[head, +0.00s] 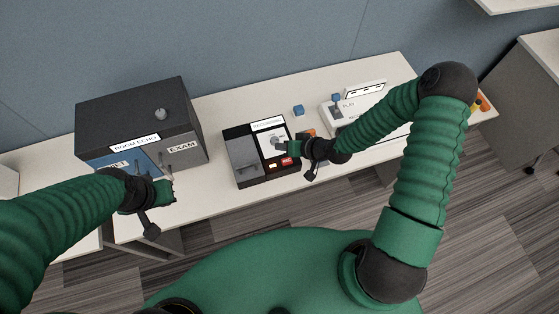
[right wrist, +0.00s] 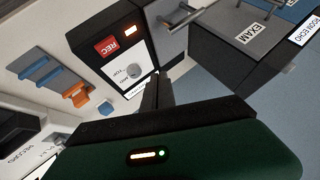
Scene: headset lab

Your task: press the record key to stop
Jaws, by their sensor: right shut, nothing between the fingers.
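The black recorder box (head: 245,180) stands on the table in the middle of the head view. Its red REC key (head: 287,160) is at the front right, beside a lit lamp (head: 272,166). The REC key (right wrist: 107,45) and lit lamp (right wrist: 130,30) also show clearly in the right wrist view. A round knob (right wrist: 134,71) sits on the white panel. My right gripper (head: 281,147) is shut and empty, over the white panel just behind the REC key; contact cannot be told. My left gripper (head: 171,182) is in front of the grey box, its jaws unclear.
A dark grey box (head: 140,108) labelled ROOM ECHO and EXAM stands at the left. A white device (head: 345,108) with a blue-topped lever is at the right. Orange and blue pieces (right wrist: 76,95) lie near the recorder.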

